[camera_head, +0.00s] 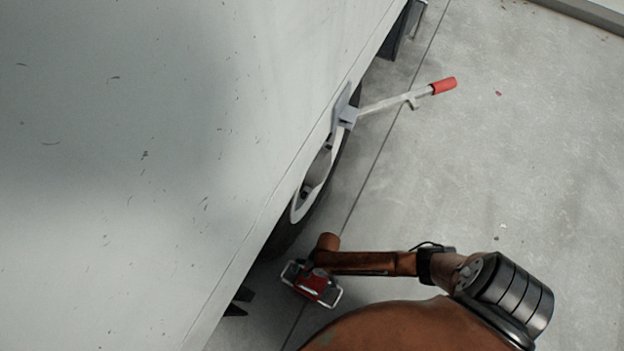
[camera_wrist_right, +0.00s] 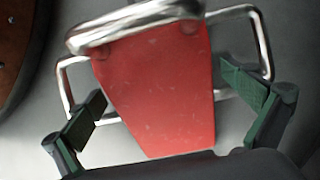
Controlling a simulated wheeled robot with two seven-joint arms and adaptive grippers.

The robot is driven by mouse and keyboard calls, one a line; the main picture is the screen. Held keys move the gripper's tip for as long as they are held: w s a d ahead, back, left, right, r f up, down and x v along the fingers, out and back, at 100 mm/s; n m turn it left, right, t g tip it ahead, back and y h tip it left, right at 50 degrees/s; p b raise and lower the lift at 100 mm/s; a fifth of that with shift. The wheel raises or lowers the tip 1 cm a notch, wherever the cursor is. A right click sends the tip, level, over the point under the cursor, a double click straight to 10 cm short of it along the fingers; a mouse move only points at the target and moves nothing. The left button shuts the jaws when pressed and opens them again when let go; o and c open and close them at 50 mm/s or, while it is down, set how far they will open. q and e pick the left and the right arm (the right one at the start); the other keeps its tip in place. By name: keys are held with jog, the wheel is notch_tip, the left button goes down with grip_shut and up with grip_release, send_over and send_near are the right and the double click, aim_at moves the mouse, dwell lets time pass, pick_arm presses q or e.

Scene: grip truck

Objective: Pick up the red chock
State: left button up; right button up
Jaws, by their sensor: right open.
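The red chock (camera_head: 317,287) has shiny metal bar handles and sits on the grey floor beside the truck wheel (camera_head: 318,170). In the right wrist view its red tapered face (camera_wrist_right: 158,85) fills the middle, with bent metal bars at the top and both sides. My right gripper (camera_wrist_right: 163,88) is open, with one green-and-black finger on each side of the red face. I cannot tell whether the fingers touch the chock. In the head view my right arm reaches to the chock from the right, and its fingers cannot be made out. My left gripper is not in view.
The truck's large white body (camera_head: 150,150) fills the left side of the head view, close to the chock. A metal lever with a red grip (camera_head: 443,86) sticks out from the wheel area. The concrete floor (camera_head: 540,150) on the right is mostly clear.

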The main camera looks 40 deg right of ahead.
jog(key=c, duration=2)
jog(key=shift+c, duration=0.9)
